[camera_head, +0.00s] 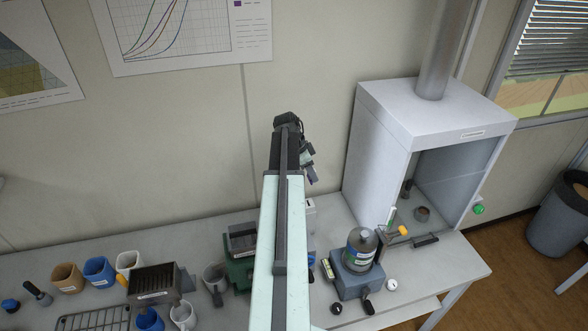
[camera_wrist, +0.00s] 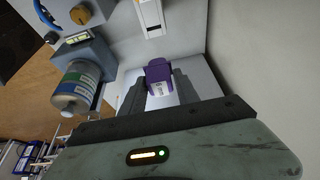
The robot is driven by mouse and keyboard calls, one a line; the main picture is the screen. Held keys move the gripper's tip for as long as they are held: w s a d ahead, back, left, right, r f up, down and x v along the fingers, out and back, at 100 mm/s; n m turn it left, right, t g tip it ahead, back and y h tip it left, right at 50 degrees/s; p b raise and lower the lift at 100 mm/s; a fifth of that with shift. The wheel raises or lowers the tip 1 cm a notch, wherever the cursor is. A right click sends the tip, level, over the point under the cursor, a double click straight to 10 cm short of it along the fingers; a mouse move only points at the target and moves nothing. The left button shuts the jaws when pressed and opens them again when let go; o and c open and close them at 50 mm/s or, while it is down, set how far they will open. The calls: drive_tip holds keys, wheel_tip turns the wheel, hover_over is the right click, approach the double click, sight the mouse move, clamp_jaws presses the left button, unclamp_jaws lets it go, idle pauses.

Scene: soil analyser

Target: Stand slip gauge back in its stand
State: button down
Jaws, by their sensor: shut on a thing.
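In the wrist view, a small purple block with a white label (camera_wrist: 159,78), which looks like the slip gauge, sits between the two dark fingers of my gripper (camera_wrist: 159,86). The fingers are shut on it. A pale, flat surface lies beyond it, but I cannot tell whether the block touches it. I cannot make out the stand for certain in either view.
A white upright device (camera_wrist: 151,18) is just beyond the block. A bottle (camera_head: 361,249) stands on a blue-grey device (camera_head: 352,284), right of my arm. A white hood (camera_head: 381,150) stands farther right. Mugs, a dark slotted block (camera_head: 153,284) and a wire rack (camera_head: 92,319) fill the left bench.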

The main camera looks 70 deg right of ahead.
sight(311, 202)
drive_tip(key=shift+s, duration=0.15)
drive_tip(key=shift+w, duration=0.5)
drive_tip(key=shift+a+f, duration=0.1)
drive_tip(key=shift+f, duration=0.05)
wheel_tip(311, 202, down, 4)
drive_tip(key=b, duration=0.4)
idle(0.8)
drive_tip(key=shift+f+b, duration=0.4)
drive_tip(key=shift+b, duration=0.2)
drive_tip(key=shift+f, duration=0.25)
drive_tip(key=shift+f+b, duration=4.05)
drive_tip(key=shift+b, duration=0.25)
